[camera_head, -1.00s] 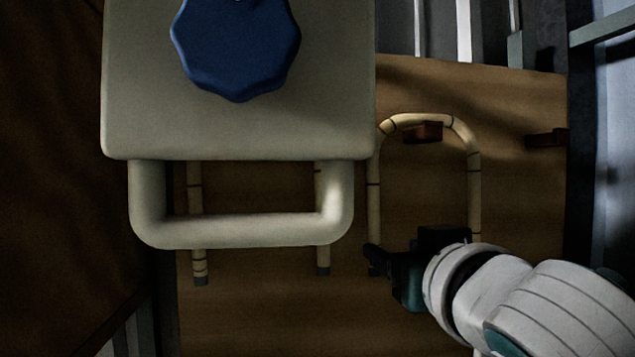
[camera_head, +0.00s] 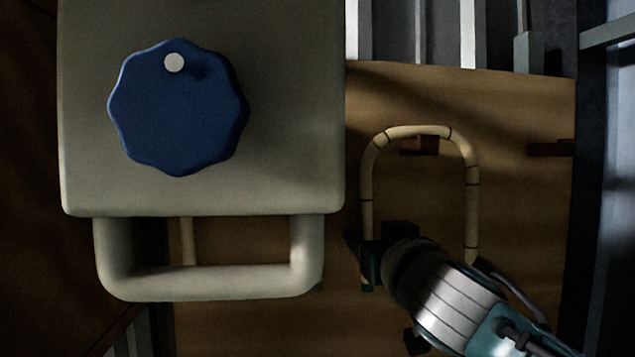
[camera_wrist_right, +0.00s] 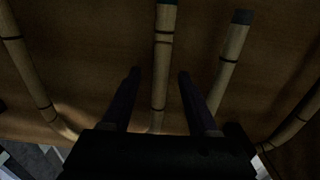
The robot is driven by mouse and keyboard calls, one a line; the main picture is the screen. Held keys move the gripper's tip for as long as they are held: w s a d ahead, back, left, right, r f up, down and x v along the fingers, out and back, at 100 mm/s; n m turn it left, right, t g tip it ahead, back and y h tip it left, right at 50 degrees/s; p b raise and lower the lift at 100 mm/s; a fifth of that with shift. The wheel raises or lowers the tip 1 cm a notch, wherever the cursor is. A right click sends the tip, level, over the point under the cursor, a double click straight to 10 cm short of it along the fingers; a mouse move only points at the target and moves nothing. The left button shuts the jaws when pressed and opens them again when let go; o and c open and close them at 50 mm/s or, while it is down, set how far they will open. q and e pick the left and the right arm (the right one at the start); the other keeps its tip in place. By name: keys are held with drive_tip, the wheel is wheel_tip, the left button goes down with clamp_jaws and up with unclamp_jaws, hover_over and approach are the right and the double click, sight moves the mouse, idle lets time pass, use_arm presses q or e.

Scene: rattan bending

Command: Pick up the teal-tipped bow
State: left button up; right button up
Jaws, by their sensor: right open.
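The teal-tipped bow (camera_head: 470,190) is a pale rattan U with dark bands, lying on the wooden board with its curve at the far end. A dark teal tip shows at the near end of its left leg. My right gripper (camera_head: 364,252) is at the lower part of that left leg and partly covers it. In the right wrist view the open fingers (camera_wrist_right: 159,72) lie on either side of one rattan leg (camera_wrist_right: 160,85), with gaps on both sides. Whether they are low enough to enclose it is unclear. My left gripper is not in view.
A second bow (camera_head: 188,240) lies to the left, mostly hidden under a grey block-like body with a blue knob (camera_head: 178,110) and a handle bar (camera_head: 210,283). Red-brown blocks (camera_head: 428,147) sit on the board (camera_head: 530,230). Grey rails stand behind and at right.

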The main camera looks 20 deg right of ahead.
drive_tip(key=shift+x, duration=1.15)
clamp_jaws()
